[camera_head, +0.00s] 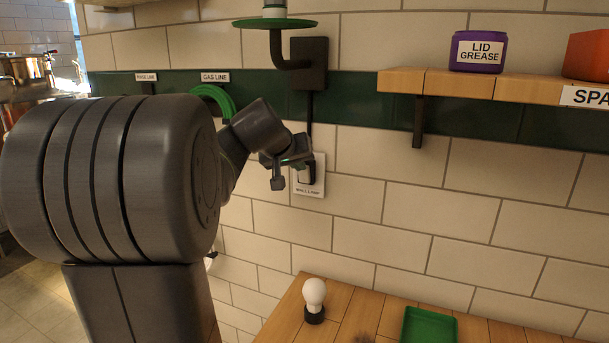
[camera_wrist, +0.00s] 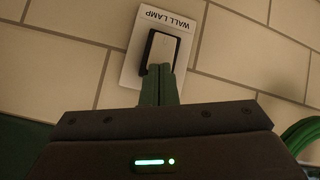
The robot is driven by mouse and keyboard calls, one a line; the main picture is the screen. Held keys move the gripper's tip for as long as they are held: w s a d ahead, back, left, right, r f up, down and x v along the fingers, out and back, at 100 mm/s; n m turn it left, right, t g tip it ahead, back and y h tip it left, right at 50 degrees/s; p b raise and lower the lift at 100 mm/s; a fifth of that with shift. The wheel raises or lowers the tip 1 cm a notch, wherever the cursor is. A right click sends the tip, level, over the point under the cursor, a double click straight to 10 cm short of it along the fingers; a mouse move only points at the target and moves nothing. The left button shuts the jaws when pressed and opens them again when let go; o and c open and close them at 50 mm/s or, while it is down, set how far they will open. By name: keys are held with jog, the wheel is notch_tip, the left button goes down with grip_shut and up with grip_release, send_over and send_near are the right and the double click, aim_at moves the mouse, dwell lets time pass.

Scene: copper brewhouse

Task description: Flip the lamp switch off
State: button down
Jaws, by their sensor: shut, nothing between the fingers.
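The lamp switch is a pale rocker (camera_wrist: 162,48) in a dark frame on a white wall plate (camera_head: 319,180). The plate is labelled "WALL LAMP", which reads upside down in the wrist view. My gripper (camera_wrist: 162,70) is shut and empty. Its fingertips are at the rocker's end farther from the label and cover that end; I cannot tell whether they touch it.
A wooden shelf (camera_head: 450,84) with a purple lid grease tub (camera_head: 478,54) juts out at upper right. A green hose coil (camera_head: 216,97) hangs at left. Below, a wooden table (camera_head: 375,300) bears a white bulb (camera_head: 314,293) and a green tray (camera_head: 429,324).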

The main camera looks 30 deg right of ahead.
jog(key=shift+w+d+f, duration=0.15)
dwell(0.9)
jog(key=v, duration=0.3)
jog(key=f+b+v, duration=0.1)
jog(key=v, duration=0.1)
jog(key=shift+s+a+r, duration=0.2)
jog(key=shift+s+a, duration=0.25)
jog(key=shift+a, duration=0.05)
jog(key=b+v, duration=0.2)
jog(key=v, duration=1.1)
jog(key=shift+s+r, duration=0.25)
jog(key=shift+s, duration=0.05)
jog(key=shift+a, duration=0.1)
jog(key=p+x, duration=0.2)
jog(key=x, duration=1.4)
jog(key=shift+w+r, duration=0.2)
jog(key=shift+w, duration=0.1)
